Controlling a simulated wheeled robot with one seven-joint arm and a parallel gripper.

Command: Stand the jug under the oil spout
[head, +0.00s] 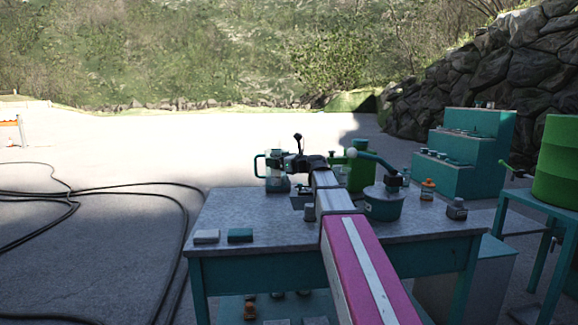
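A clear jug (275,172) with a teal handle on its left side is upright at the back left of the work table. My gripper (291,164) is at the jug's right side and reaches over the table from the front. My wrist covers part of that side. Its fingers are too small and dark to tell whether they are open or shut, or touch the jug. A green drum (557,160) is on a teal stand at the right edge, with a small dark spout (508,170) on its left side.
The grey-topped table (215,220) carries a white block (206,236), a teal block (240,235), a teal pot (385,203), an orange-capped bottle (427,189) and a small metal part (457,209). Black cables (120,186) lie on the left ground. Teal stepped shelves (485,150) stand behind.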

